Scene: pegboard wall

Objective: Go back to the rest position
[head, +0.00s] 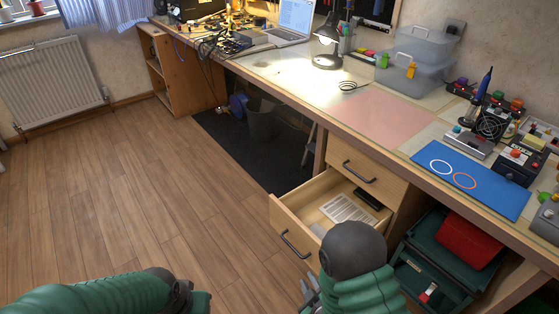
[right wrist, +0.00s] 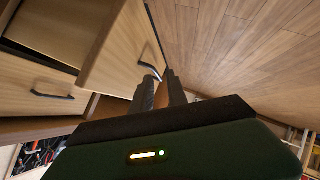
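My right gripper (head: 310,291) is low in the head view, just below the handle (head: 296,244) of the pulled-out wooden drawer (head: 286,222). In the right wrist view its two dark fingers (right wrist: 160,88) stand apart with a narrow gap. The curved handle (right wrist: 150,71) shows by the fingertips there; I cannot tell whether they touch it. Nothing is seen held. My left arm (head: 100,293) comes in along the bottom left of the head view; its gripper is out of the picture.
The open drawer holds a printed paper (head: 347,209) and a dark object (head: 367,199). A closed drawer (head: 366,172) is above it. The workbench (head: 300,85) carries a lamp, a laptop and tools. Green cases (head: 437,275) stand below right. The wooden floor (head: 130,190) at left is clear.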

